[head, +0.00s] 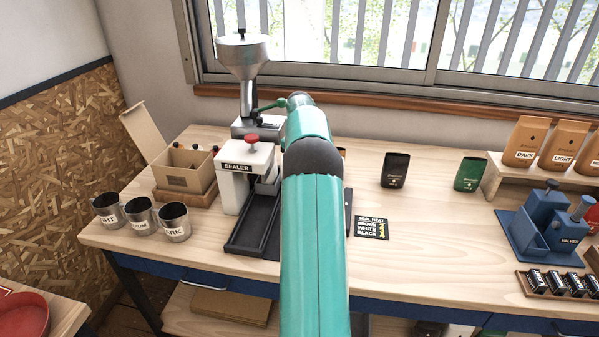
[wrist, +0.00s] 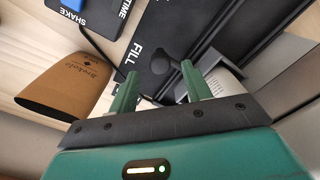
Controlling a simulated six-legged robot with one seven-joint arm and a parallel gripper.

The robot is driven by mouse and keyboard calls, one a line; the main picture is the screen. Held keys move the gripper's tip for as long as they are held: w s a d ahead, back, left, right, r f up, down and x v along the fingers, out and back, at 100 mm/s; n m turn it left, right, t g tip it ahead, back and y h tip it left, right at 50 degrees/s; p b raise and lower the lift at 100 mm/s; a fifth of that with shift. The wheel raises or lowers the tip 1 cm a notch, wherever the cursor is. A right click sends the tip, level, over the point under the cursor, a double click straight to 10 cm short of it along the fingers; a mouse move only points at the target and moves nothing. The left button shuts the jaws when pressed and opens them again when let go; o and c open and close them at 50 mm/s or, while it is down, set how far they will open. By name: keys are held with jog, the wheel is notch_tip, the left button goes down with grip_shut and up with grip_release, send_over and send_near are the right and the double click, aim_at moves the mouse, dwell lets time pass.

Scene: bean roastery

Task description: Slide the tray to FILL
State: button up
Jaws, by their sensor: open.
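A long black tray-like piece (head: 252,225) with raised edges lies in front of the white sealer (head: 237,180) in the head view; I cannot tell tray from rail. In the wrist view, a black surface (wrist: 215,30) carries the white word FILL (wrist: 137,57). A dark knob-like part (wrist: 160,64) shows near it, ahead of the fingers. My gripper (wrist: 160,72) is open with nothing clearly held; its green fingers are spread to either side of this part. I cannot tell whether they touch it. In the head view, my arm hides much of the station.
A metal hopper machine (head: 243,55) stands behind the sealer. Three labelled cups (head: 141,217) and a cardboard box (head: 185,165) are at left. A brown bag (wrist: 65,92) lies close to the left finger. A blue block marked SHAKE (wrist: 80,12) is above it.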

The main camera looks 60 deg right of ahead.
notch_tip(320, 180, up, 11)
jog(key=shift+f, duration=0.1)
dwell(0.3)
jog(key=shift+s+a+f+t+h, duration=0.75)
jog(key=shift+s+a+t, duration=0.35)
jog(key=shift+s+t, duration=1.3)
jog(key=shift+g, duration=0.4)
jog(key=x, duration=1.3)
jog(key=shift+s+d+f, duration=0.1)
jog(key=shift+d+f, duration=0.05)
jog(key=shift+f, duration=0.05)
grip_shut()
